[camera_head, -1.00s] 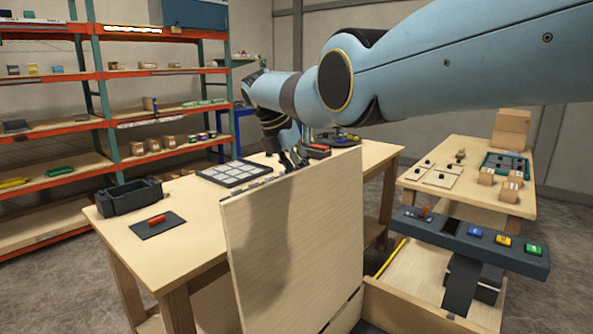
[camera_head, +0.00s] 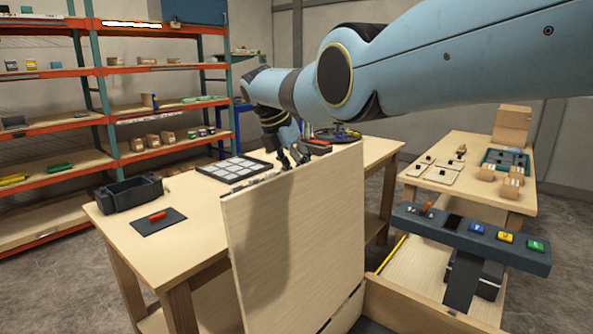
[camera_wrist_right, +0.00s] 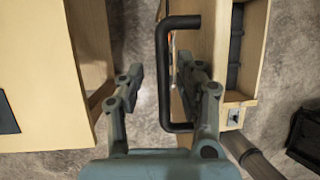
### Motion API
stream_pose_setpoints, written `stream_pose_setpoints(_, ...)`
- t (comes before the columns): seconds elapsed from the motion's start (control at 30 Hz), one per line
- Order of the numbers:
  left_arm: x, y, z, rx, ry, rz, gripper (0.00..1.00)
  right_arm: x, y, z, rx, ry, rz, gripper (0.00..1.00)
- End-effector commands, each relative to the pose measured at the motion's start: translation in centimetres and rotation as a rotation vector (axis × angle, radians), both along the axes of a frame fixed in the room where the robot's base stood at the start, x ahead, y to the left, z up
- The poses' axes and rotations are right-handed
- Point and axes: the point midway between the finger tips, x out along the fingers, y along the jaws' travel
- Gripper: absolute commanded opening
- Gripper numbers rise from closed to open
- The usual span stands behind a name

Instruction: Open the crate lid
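The crate lid (camera_head: 300,240) is a pale wooden panel that stands up nearly vertical at the left side of the open wooden crate (camera_head: 410,300). My right arm reaches in from the right, and its gripper (camera_head: 293,158) is at the lid's top edge, partly hidden behind it. In the right wrist view, the fingers of my right gripper (camera_wrist_right: 160,85) are spread apart. A black bar handle (camera_wrist_right: 164,75) lies between them, with a visible gap on the left. Contact on the right side is unclear. My left gripper is not in view.
A dark console (camera_head: 475,238) with coloured buttons stands over the crate's right part. A workbench (camera_head: 190,250) behind the lid holds a black bin (camera_head: 130,194) and a grey grid tray (camera_head: 233,169). A side table (camera_head: 460,200) with small boxes stands at the right.

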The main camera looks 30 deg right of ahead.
Motion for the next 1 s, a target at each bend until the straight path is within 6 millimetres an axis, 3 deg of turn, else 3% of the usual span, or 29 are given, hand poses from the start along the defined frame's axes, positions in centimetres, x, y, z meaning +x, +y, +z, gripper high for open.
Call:
stream_pose_setpoints(0.27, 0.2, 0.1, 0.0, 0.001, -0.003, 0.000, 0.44, 0.2, 0.7, 1.8, -0.001, -0.005, 0.002, 0.36)
stream_pose_setpoints(0.7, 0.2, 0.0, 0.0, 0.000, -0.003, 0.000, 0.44, 0.2, 4.3, 9.8, 0.000, -0.003, 0.000, 0.36)
stream_pose_setpoints(1.0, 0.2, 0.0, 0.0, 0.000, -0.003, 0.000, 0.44, 0.2, 4.8, 11.0, 0.000, 0.001, 0.000, 0.36)
